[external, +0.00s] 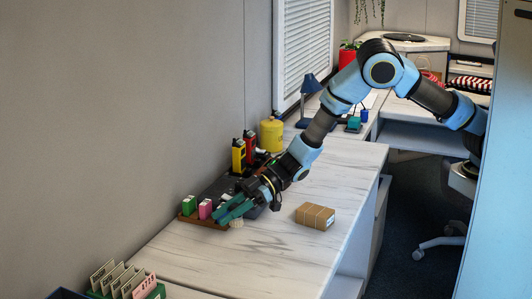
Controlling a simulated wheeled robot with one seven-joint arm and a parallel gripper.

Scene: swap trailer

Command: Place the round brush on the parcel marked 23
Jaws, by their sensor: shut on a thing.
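A brown cardboard parcel (313,216) lies flat on the white marbled worktop, to the right of my gripper. It has a small pale label on its right side, too small to read. My gripper (236,213), with teal fingers, is low over the worktop and shut on a small pale beige thing, which looks like the round brush (236,223). Only the lower part of the brush shows below the fingers. I cannot tell whether it touches the worktop.
A brown tray (203,221) with green, pink and white boxes stands just left of my gripper. Yellow and red devices (238,156) and a yellow canister (271,134) stand behind, near the wall. A green rack (126,283) is at front left. The worktop in front of the parcel is clear.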

